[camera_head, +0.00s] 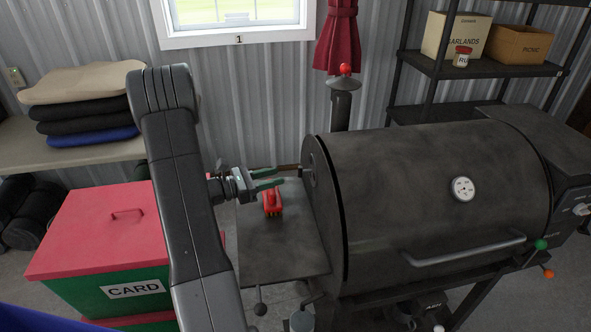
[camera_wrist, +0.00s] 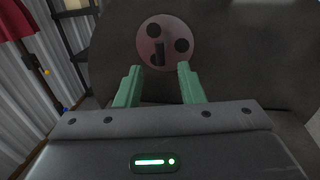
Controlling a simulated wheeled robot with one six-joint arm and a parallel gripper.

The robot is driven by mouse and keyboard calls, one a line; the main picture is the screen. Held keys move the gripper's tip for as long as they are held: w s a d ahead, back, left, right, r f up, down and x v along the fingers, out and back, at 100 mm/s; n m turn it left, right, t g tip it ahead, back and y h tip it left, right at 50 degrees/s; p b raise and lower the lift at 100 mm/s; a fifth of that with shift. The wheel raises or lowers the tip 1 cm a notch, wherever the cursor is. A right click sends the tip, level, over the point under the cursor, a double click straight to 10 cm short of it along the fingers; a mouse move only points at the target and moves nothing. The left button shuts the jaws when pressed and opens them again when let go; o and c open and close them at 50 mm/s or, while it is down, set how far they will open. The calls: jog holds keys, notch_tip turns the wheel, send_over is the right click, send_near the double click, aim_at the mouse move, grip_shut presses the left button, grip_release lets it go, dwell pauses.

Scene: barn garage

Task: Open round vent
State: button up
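The round vent (camera_wrist: 166,42) is a reddish-grey disc with dark round holes and a dark tab at its middle, on the end wall of the black smoker grill (camera_head: 430,190). In the head view the vent (camera_head: 308,174) is seen nearly edge-on at the grill's left end. My gripper (camera_head: 282,178) points at that end wall, with its two green fingers apart. In the wrist view the open gripper (camera_wrist: 156,75) has the tab lying between and beyond its fingertips. Nothing is between the fingers. Whether a fingertip touches the vent, I cannot tell.
A red-handled tool (camera_head: 272,204) lies on the grill's side shelf (camera_head: 285,250) below my gripper. A chimney (camera_head: 341,105) with a red knob rises behind. A red-lidded box (camera_head: 100,225) marked CARD stands left. A shelf rack (camera_head: 490,68) stands at the back right.

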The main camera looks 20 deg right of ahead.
aim_at(306, 171)
jog(key=d+p, duration=0.1)
jog(key=d, duration=0.6)
jog(key=shift+s+d, duration=0.15)
jog(key=shift+d, duration=0.1)
grip_shut()
